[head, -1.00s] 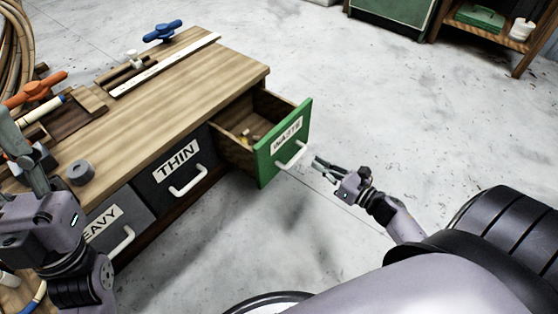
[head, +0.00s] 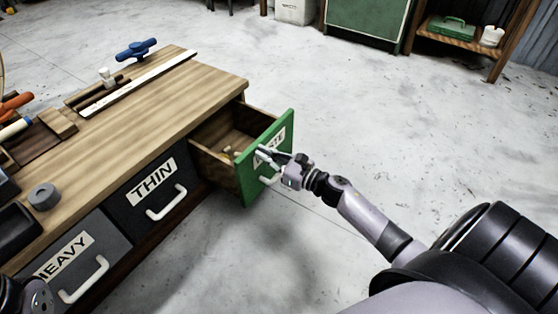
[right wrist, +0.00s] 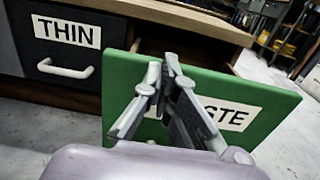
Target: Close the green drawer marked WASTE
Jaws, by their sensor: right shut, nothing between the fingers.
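The green drawer marked WASTE (head: 250,185) stands open at the right end of the wooden bench. A few small bits lie inside it. My right gripper (head: 262,153) is shut and empty, in front of the green drawer face, over part of the label. In the right wrist view its fingers (right wrist: 165,85) overlap the green front (right wrist: 262,132) and hide the first letters. I cannot tell whether the fingertips touch it. The white handle (head: 270,178) is partly hidden behind the gripper. My left gripper is out of view; only a bit of my left arm shows at the lower left.
The dark drawers marked THIN (head: 150,190) and HEAVY (head: 75,258) are shut beside it. The bench top (head: 170,100) holds a blue clamp (head: 137,49), a white strip and a grey ring (head: 43,196). Open concrete floor lies right of the bench.

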